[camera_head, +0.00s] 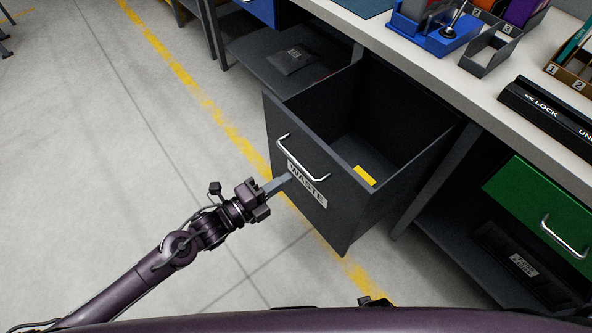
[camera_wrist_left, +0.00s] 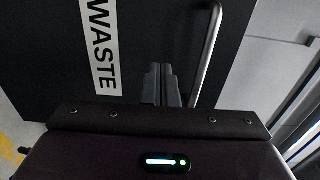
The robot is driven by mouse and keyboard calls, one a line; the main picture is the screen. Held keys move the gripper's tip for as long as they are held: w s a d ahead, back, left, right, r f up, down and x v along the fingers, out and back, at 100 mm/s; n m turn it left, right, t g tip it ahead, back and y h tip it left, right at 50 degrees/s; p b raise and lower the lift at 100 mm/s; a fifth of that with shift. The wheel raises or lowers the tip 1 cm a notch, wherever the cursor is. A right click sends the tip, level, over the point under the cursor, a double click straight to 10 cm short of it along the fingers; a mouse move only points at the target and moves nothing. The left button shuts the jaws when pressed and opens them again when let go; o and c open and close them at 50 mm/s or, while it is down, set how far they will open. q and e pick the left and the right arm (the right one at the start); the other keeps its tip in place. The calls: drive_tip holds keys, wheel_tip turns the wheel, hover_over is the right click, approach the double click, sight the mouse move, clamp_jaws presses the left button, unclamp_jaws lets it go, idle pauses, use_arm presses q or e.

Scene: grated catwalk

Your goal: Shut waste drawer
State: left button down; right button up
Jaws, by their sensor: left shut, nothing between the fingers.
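The waste drawer (camera_head: 302,190) is a dark grey drawer pulled well out from under the workbench in the head view. It has a silver bar handle (camera_head: 303,160) and a white WASTE label (camera_head: 307,186) on its front. A yellow item (camera_head: 364,175) shows inside it. My left gripper (camera_head: 289,178) is shut and empty, its fingertips at the drawer front by the label and just below the handle. In the left wrist view the fingers (camera_wrist_left: 162,80) point at the dark front between the label (camera_wrist_left: 101,45) and the handle (camera_wrist_left: 207,55). I cannot tell whether they touch it. My right gripper is not in view.
The workbench top (camera_head: 430,68) holds a blue tray (camera_head: 437,38), grey and brown organisers and a black LOCK bar (camera_head: 548,115). A green drawer (camera_head: 540,205) is at the right. Open grey floor with yellow lines (camera_head: 185,80) lies left of the drawer.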

sight(307, 165)
use_arm(q)
drive_tip(key=shift+x, duration=2.3)
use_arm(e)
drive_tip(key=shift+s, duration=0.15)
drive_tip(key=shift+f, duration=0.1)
